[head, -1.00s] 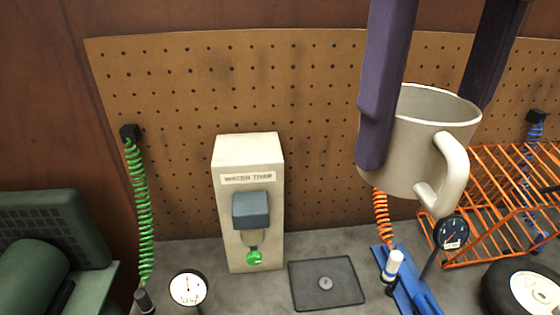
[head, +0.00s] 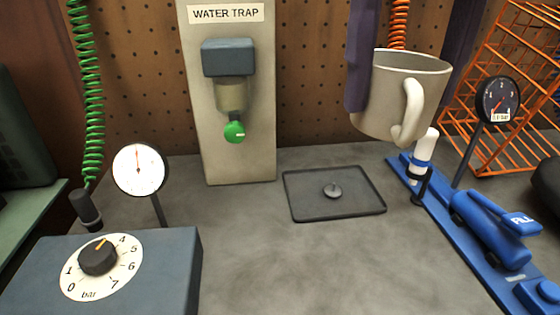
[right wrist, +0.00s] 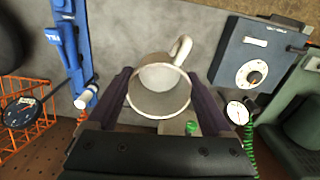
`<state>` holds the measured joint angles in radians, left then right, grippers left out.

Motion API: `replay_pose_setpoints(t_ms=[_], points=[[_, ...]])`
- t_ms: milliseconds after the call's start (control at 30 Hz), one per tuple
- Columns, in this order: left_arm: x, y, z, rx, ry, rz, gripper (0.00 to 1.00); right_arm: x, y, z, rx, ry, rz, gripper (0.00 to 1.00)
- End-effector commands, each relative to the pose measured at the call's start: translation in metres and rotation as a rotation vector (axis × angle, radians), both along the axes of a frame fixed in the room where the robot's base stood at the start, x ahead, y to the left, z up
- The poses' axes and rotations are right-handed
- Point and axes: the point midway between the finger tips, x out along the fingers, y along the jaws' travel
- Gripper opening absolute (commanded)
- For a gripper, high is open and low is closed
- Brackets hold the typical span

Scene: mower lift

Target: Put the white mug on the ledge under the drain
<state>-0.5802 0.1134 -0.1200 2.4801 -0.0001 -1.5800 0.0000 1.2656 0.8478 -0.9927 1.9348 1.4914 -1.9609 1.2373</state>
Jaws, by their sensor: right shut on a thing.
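The white mug (head: 392,110) is held upright in the air, its handle toward the right front in the head view. My right gripper (head: 410,72) is shut on it, with a purple finger on either side. In the right wrist view the mug (right wrist: 160,103) sits between the fingers, its open rim facing the camera. The drain is a green knob (head: 234,132) below the bowl of the water trap (head: 195,100), left of the mug. Below it is grey bench top; I cannot make out a separate ledge. My left gripper is out of view.
A dark shallow tray (head: 300,209) with a small round piece lies right of the trap. A white gauge (head: 139,169) and dial box (head: 180,265) stand front left. A blue pump (head: 485,225), black gauge (head: 498,100) and orange rack (head: 500,60) are right.

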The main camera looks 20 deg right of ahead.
Motion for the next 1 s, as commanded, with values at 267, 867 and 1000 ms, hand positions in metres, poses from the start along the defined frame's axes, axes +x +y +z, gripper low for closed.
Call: replay_pose_setpoints(t_ms=[267,867,1000], points=[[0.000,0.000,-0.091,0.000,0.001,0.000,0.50,0.007,-0.007,-0.089,0.001,0.003,-0.041,0.28],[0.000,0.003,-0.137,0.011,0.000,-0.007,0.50,0.008,-0.011,-0.203,-0.001,0.011,-0.054,0.28],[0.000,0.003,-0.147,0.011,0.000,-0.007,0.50,0.008,-0.010,-0.239,0.000,0.009,-0.054,0.28]])
